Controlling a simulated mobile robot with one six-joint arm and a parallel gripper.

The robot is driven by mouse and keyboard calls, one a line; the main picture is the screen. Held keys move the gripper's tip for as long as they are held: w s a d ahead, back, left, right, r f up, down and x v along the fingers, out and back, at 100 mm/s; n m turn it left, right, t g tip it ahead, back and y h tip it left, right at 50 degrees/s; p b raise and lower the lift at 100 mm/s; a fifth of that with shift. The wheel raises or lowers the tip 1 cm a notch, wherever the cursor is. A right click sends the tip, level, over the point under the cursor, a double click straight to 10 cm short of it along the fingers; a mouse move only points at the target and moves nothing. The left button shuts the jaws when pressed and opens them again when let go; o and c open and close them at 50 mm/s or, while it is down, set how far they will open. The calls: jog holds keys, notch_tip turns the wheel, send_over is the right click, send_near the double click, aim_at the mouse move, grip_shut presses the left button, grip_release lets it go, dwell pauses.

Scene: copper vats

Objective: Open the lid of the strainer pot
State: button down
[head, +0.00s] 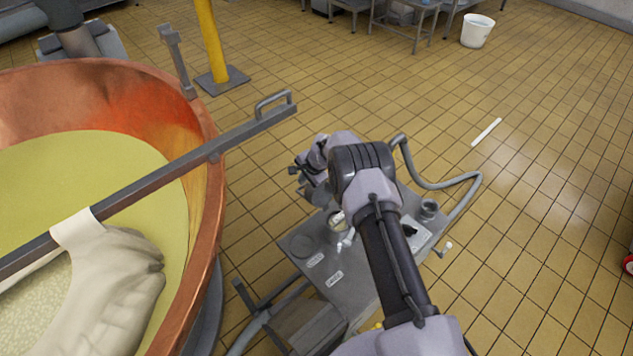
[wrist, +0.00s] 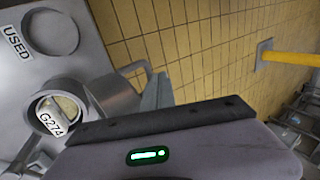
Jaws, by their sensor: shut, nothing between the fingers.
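The strainer pot (wrist: 42,92) is a grey metal round vessel on the grey cart. Its mouth shows in the wrist view, with something pale and a white G274 tag inside. A grey rounded part with a loop handle (wrist: 139,70) stands tilted beside the mouth, on the side toward my gripper; it looks like the lid (wrist: 112,98), raised. In the head view the pot is partly hidden behind my arm. My gripper (head: 297,172) is shut and empty beside the lid. Its blue-grey fingers (wrist: 157,92) show just right of the handle; I cannot tell whether they touch it.
The cart (head: 345,290) has round recesses and labels, one reading USED (wrist: 16,43). A large copper vat (head: 212,180) with a bar across it stands at left. A yellow post (head: 210,40) stands beyond. Tiled floor at right is mostly clear.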

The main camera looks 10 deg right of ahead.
jog(key=shift+w+a+f+b, duration=0.15)
jog(key=shift+w+f+b, duration=0.15)
jog(key=shift+f, duration=0.15)
dwell(0.4)
jog(key=p+v, duration=0.5)
jog(key=v, duration=1.2)
jog(key=shift+r+p, duration=0.35)
